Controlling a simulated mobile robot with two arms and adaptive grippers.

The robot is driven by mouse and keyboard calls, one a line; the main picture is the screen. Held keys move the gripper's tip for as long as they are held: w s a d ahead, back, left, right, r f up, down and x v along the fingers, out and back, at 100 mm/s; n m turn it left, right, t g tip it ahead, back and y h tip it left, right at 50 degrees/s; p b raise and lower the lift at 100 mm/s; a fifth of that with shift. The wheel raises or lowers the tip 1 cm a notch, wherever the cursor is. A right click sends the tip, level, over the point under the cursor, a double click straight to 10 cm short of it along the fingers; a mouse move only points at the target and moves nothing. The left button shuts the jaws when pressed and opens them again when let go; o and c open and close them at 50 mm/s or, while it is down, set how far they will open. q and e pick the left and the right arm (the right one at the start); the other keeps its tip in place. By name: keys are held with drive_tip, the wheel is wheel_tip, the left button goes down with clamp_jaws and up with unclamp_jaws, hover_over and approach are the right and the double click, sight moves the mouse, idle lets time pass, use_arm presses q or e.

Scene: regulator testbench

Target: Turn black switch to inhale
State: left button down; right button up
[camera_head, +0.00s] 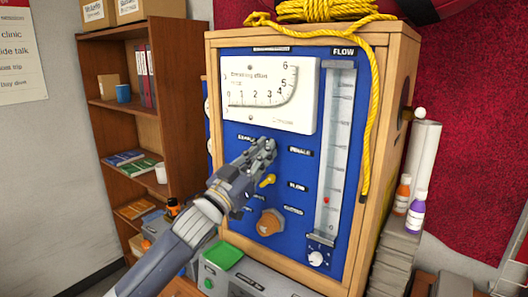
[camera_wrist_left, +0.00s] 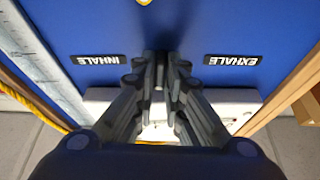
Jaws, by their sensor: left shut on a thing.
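My left gripper (camera_head: 264,147) is at the blue front panel (camera_head: 232,120) of the wooden testbench, between the EXHALE label (camera_head: 246,138) and the INHALE label (camera_head: 300,152). Its fingers are closed on the black switch, which they almost entirely hide; I cannot tell the switch's angle. In the left wrist view the fingertips (camera_wrist_left: 160,65) meet midway between the upside-down INHALE label (camera_wrist_left: 99,60) on the left and the EXHALE label (camera_wrist_left: 231,60) on the right. My right gripper is not in view.
A yellow lever (camera_head: 267,181) and an orange knob (camera_head: 269,222) sit below the gripper. The white gauge (camera_head: 268,94) is above, and the flow tube (camera_head: 337,150) is to the right. A yellow rope (camera_head: 370,110) hangs down the bench's right side.

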use_arm(q)
drive_tip(key=shift+w+a+r+m+g+h+p, duration=0.1)
drive_tip(key=shift+m+g+h+p, duration=0.55)
drive_tip(key=shift+m, duration=1.2)
drive_tip(key=shift+a+r+m+g+h+p, duration=0.1)
drive_tip(key=shift+m+g+h+p, duration=0.25)
drive_tip(key=shift+m+g+p, duration=1)
drive_tip(key=shift+w+a+m+g+h+p, duration=0.15)
drive_tip(key=shift+m+g+h, duration=0.25)
drive_tip(key=shift+m, duration=1.9)
drive_tip(key=shift+s+d+m, duration=0.1)
drive_tip(key=shift+m, duration=0.2)
drive_tip(key=c, duration=1.7)
unclamp_jaws()
drive_tip(key=shift+f, duration=0.1)
drive_tip(key=shift+o, duration=0.2)
drive_tip(key=v, duration=1.2)
